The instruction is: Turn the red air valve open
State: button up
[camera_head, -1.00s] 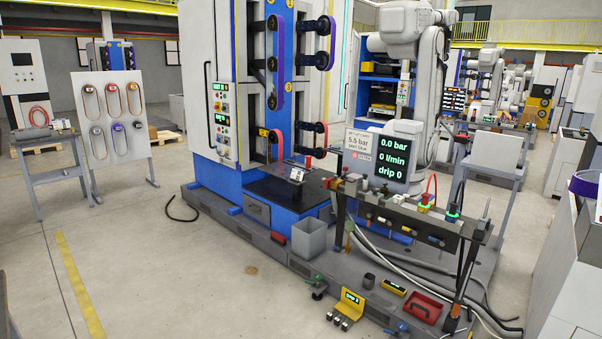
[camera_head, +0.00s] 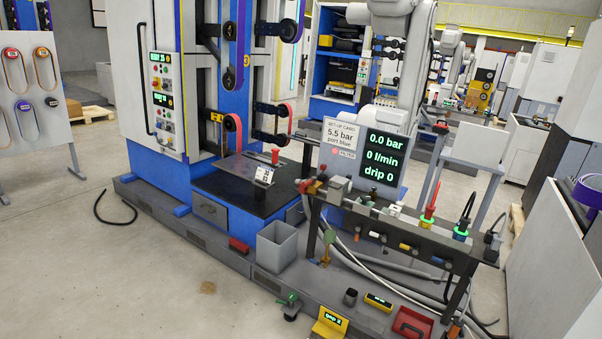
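Small red parts (camera_head: 311,187) sit at the left end of the dark fixture rail (camera_head: 420,238), and the red air valve seems to be among them. They are too small to tell the handle's angle. A display (camera_head: 385,160) above the rail reads 0.0 bar, 0 l/min and drip 0. A set-up card (camera_head: 340,140) beside it reads 5.5 bar, port blue. My gripper is not in view.
A grey bin (camera_head: 277,246) stands left of the rail. A red tray (camera_head: 411,325), a yellow box (camera_head: 330,324) and a green-handled part (camera_head: 289,303) lie on the base in front.

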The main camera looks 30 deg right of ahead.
aim_at(314, 179)
jog(key=z, duration=0.4)
jog(key=i, duration=3.45)
jog(key=z, duration=0.4)
jog(key=i, duration=0.5)
jog(key=z, duration=0.5)
